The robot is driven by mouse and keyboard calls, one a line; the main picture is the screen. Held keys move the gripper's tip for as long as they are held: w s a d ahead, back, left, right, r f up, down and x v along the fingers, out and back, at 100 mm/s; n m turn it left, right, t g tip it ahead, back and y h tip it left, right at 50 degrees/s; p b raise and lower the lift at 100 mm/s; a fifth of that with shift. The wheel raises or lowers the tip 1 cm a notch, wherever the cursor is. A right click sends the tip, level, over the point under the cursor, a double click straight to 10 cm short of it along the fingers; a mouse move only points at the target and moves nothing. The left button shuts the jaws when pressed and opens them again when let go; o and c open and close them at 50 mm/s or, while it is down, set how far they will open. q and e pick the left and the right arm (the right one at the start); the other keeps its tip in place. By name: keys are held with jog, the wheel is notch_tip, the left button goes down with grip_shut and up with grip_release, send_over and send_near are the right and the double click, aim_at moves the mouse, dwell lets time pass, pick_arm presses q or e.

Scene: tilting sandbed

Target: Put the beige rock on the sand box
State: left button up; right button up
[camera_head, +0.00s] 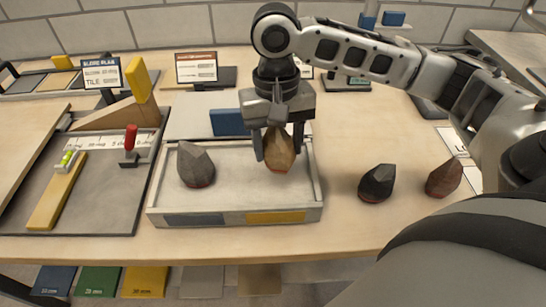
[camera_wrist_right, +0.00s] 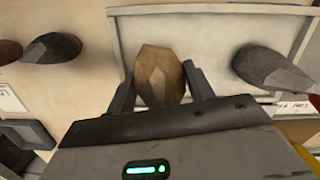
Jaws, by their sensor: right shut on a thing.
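The beige rock (camera_head: 279,152) is held upright between the fingers of my right gripper (camera_head: 277,143), over the right part of the sand box. It also shows between the fingers in the right wrist view (camera_wrist_right: 160,77). The sand box (camera_head: 232,216) is a shallow white tray with a blue and a yellow patch on its front wall. I cannot tell whether the rock's base touches the sand. A grey rock (camera_head: 195,165) stands in the left part of the sand box. My left gripper is not in view.
A black rock (camera_head: 377,183) and a reddish-brown rock (camera_head: 443,178) stand on the table right of the sand box. A blue block (camera_head: 228,121) is behind it. A grey board with a red lever (camera_head: 130,143) and wooden wedge (camera_head: 115,115) is at left. Bare table lies between box and black rock.

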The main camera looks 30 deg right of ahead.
aim_at(273, 158)
jog(key=shift+w+a+f, duration=0.1)
jog(key=shift+w+f, duration=0.25)
jog(key=f, duration=0.3)
jog(key=shift+w+f+b, duration=0.3)
jog(key=shift+f+b, duration=0.05)
jog(key=o, duration=1.3)
jog(key=shift+f, duration=0.1)
